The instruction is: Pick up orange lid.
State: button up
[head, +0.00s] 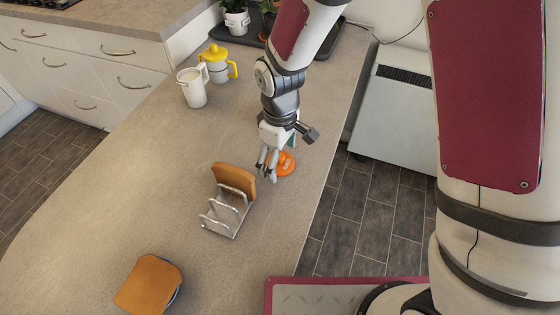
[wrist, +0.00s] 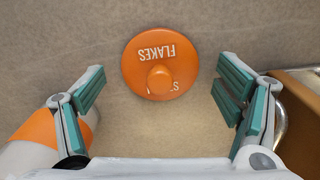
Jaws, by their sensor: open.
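The orange lid (head: 283,163) lies on the countertop near its right edge. In the wrist view the lid (wrist: 160,64) is round, with a small knob and the word FLAKES on it. It sits a little beyond the fingertips, roughly midway between them. My gripper (head: 267,172) points down close to the lid, and its fingers hide part of it in the head view. In the wrist view my gripper (wrist: 160,88) is open, with teal pads apart on both sides and nothing between them.
A metal toast rack (head: 226,213) holding bread (head: 234,180) stands left of my gripper. More bread (head: 149,285) lies at the front. A white mug (head: 192,88) and a yellow-lidded cup (head: 216,63) stand further back. An orange and white object (wrist: 42,132) is beside the left finger. The counter's left is clear.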

jog(key=c, duration=1)
jog(key=shift+c, duration=0.2)
jog(key=shift+r, duration=0.1)
